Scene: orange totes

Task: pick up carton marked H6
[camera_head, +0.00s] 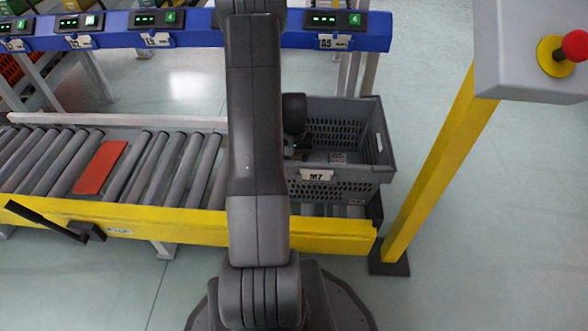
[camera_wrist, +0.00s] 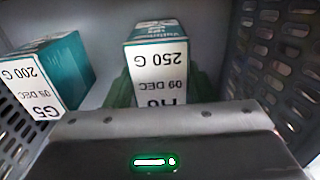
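The carton marked H6 (camera_wrist: 160,75) is in the middle of the wrist view, with a white label reading 250 G and 09 DEC and a teal top end. Dark green fingers of my gripper (camera_wrist: 160,96) show on both sides of it, close to its sides. I cannot tell whether they press on it or leave a small gap. The gripper body covers the carton's lower edge. In the head view my arm reaches into the grey tote marked M7 (camera_head: 345,177), and the carton is hidden there.
A second carton marked G5 (camera_wrist: 47,75) lies left of H6, with a gap between them. Perforated tote walls (camera_wrist: 285,65) stand close on both sides. The tote is on a roller conveyor (camera_head: 150,165) with a red plate (camera_head: 101,167). A yellow post (camera_head: 440,165) stands at the right.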

